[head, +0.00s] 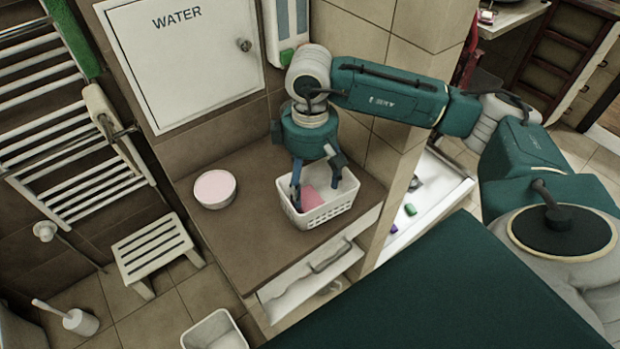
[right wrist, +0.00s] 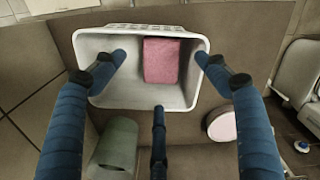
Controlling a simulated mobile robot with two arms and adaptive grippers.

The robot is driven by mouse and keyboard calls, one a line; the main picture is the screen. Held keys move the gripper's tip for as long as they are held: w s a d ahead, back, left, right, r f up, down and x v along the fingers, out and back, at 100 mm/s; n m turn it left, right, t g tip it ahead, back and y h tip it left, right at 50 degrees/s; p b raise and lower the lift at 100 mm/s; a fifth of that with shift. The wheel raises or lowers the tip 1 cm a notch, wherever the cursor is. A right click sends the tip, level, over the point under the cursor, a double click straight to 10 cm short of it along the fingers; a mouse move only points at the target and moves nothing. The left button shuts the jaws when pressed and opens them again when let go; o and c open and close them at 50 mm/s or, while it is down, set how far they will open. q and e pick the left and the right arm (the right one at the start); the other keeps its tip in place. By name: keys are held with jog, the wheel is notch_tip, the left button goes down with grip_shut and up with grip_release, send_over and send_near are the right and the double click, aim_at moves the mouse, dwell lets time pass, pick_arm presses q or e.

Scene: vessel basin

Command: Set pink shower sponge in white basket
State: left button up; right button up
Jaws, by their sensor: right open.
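The white basket (head: 335,205) stands on the brown counter top, near its right side. The pink shower sponge (head: 311,198) lies inside the basket. In the right wrist view the sponge (right wrist: 164,62) rests on the basket's floor against one long wall, right of the basket's middle. My right gripper (head: 318,190) is over the basket, pointing down, with its fingers spread. In the right wrist view the fingers of my right gripper (right wrist: 160,58) are apart over the basket (right wrist: 115,98), with nothing held between them. My left gripper is not in view.
A round container with a pink top (head: 215,188) stands left of the basket on the counter (head: 240,245). A wall with a white WATER panel (head: 185,60) is behind. A drawer (head: 325,265) below the counter front is partly open. A white stool (head: 158,250) stands on the floor left.

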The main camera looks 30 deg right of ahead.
aim_at(309, 199)
jog(key=shift+w+r, duration=0.15)
jog(key=shift+r, duration=0.55)
pick_arm(q)
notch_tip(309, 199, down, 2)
jog(key=b, duration=0.3)
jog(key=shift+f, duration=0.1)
pick_arm(e)
notch_tip(309, 199, up, 11)
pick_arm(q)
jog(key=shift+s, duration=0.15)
pick_arm(e)
jog(key=shift+s, duration=0.2)
